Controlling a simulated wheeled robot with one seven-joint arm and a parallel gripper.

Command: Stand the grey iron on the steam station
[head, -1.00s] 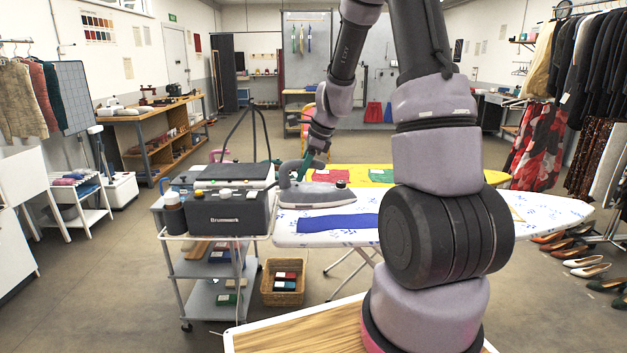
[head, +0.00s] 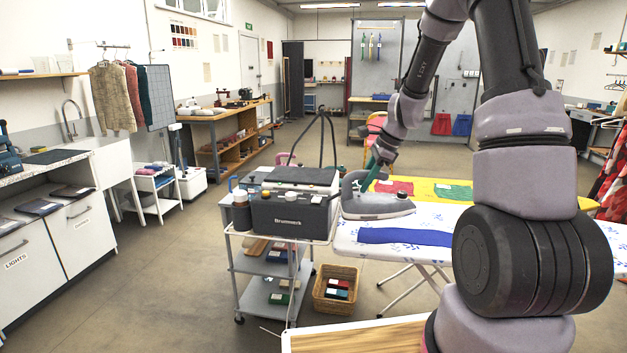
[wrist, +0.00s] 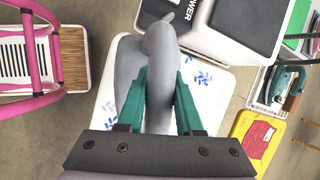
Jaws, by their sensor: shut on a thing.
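The grey iron (head: 376,205) is at the left end of the ironing board (head: 440,247), soleplate down, beside the steam station. My gripper (head: 381,158) is above it, with its green fingers shut on the iron's handle. In the wrist view the iron's grey handle (wrist: 160,75) lies between the two green fingers of my gripper (wrist: 160,95). Whether the iron touches the board cannot be told. The steam station (head: 290,213) is a dark grey box marked Brunnmark, with a dark pad (head: 298,175) on top, standing on a grey trolley (head: 268,265).
A blue cloth (head: 405,237) lies on the board, close to the iron. A yellow surface (head: 425,187) with red and green cloths is behind. A dark looped stand (head: 325,140) rises behind the station. A wicker basket (head: 335,289) sits on the floor by the trolley.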

